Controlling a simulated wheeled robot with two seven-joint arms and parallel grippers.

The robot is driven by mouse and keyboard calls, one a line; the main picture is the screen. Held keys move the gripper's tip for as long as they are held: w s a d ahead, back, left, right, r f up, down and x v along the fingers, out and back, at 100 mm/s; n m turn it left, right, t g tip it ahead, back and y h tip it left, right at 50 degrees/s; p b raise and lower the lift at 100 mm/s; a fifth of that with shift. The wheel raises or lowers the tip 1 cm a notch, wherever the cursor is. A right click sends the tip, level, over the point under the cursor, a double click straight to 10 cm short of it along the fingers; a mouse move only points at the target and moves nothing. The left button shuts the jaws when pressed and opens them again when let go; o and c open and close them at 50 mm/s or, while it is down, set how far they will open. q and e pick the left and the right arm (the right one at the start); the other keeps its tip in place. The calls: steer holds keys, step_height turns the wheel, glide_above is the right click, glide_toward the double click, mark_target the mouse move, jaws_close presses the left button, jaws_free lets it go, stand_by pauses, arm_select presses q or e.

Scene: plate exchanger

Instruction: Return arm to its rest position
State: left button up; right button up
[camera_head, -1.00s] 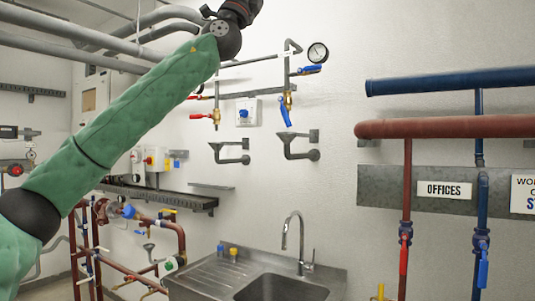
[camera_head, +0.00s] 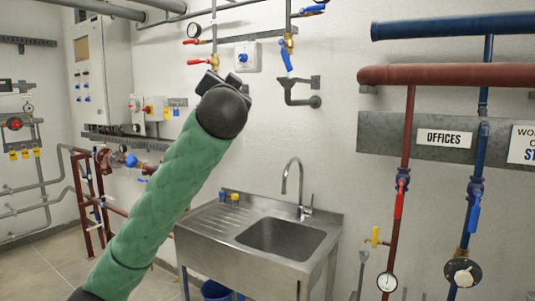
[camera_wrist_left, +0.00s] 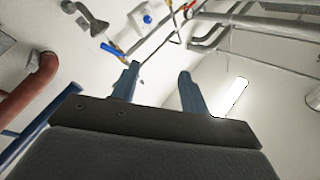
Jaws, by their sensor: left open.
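My left arm (camera_head: 160,200), in a green quilted sleeve, rises from the bottom left of the head view to a dark wrist joint in front of the back wall. The gripper is mostly hidden behind this wrist in that view. In the left wrist view, my left gripper (camera_wrist_left: 158,72) shows two blue fingers well apart with nothing between them. It points up toward the wall fittings and ceiling, touching nothing I can see. My right arm and gripper are in neither view.
A steel sink (camera_head: 285,238) with a tap (camera_head: 299,185) stands right of the arm. Blue valve handles (camera_head: 286,60) and a grey drain funnel (camera_head: 301,88) are on the wall near the wrist. A red pipe (camera_head: 445,75) and blue pipe (camera_head: 450,26) run at right.

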arm_select(q)
steer(key=s+a+f+g+h, duration=0.1)
steer(key=s+f+g+h, duration=0.2)
steer(key=f, duration=1.4)
steer(key=s+a+f+n+g, duration=0.1)
steer(key=s+f+g, duration=0.35)
steer(key=f, duration=1.25)
steer(key=s+a+f+g+h, duration=0.1)
steer(key=s+f+g+h, duration=0.3)
steer(key=f, duration=1.3)
steer(key=s+a+f+n+g+y, duration=0.1)
steer(key=s+f+g, duration=0.1)
steer(key=s+f, duration=0.7)
steer(key=s+a+f+n+g+y, duration=0.1)
steer(key=s+f+y, duration=0.1)
steer(key=s+f, duration=0.75)
steer(key=s+f+g, duration=0.4)
steer(key=s+f, duration=1.1)
steer(key=s, duration=0.1)
steer(key=shift+s+d, duration=0.25)
steer(key=shift+d, duration=0.1)
